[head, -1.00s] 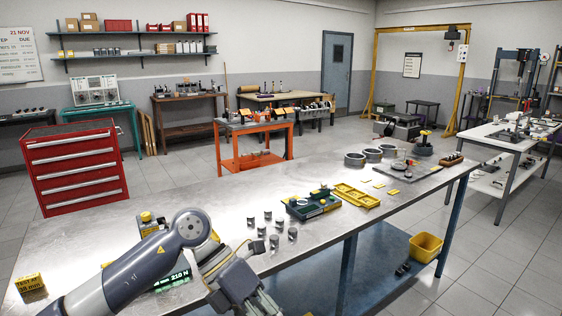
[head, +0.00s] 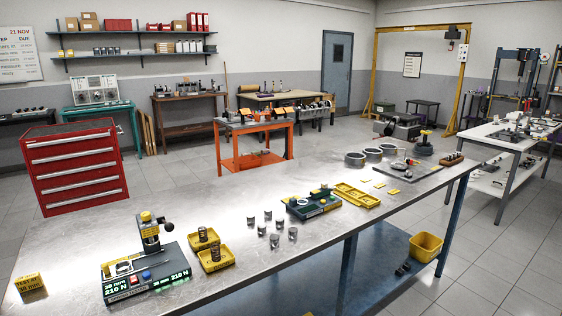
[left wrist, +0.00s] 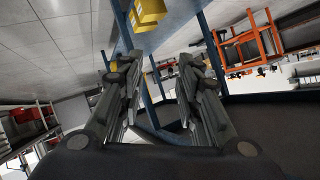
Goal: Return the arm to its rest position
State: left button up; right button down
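My left arm and gripper are out of the head view. In the left wrist view my left gripper (left wrist: 157,80) has its two fingers spread apart with nothing between them. It hangs clear of the bench, with a yellow bin (left wrist: 150,12) and blue bench legs beyond the fingers. My right arm and gripper show in neither view. The steel workbench (head: 225,198) is in full sight in the head view, with no arm over it.
On the bench stand a tester with green readouts (head: 145,275), two small yellow trays (head: 215,258), several metal cylinders (head: 274,241), a green fixture (head: 313,207) and a yellow tray (head: 355,196). A yellow bin (head: 425,246) sits on the lower shelf.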

pick_arm(q)
jog(key=s+a+f+n+g+y, duration=0.2)
jog(key=s+a+f+g, duration=0.15)
jog(key=s+f, duration=0.6)
jog(key=s+a+f+n+g+y, duration=0.1)
jog(key=s+f, duration=0.3)
jog(key=s, duration=0.7)
jog(key=s+a+f+n+g+y, duration=0.1)
jog(key=s+f+n+g, duration=0.1)
jog(key=s, duration=0.9)
jog(key=s+a+f+n+g, duration=0.1)
jog(key=s+f+g, duration=0.3)
jog(key=s, duration=0.8)
jog(key=shift+a+f+n+y, duration=0.4)
jog(key=shift+a+f, duration=0.2)
jog(key=shift+f, duration=0.35)
jog(key=shift+s, duration=0.1)
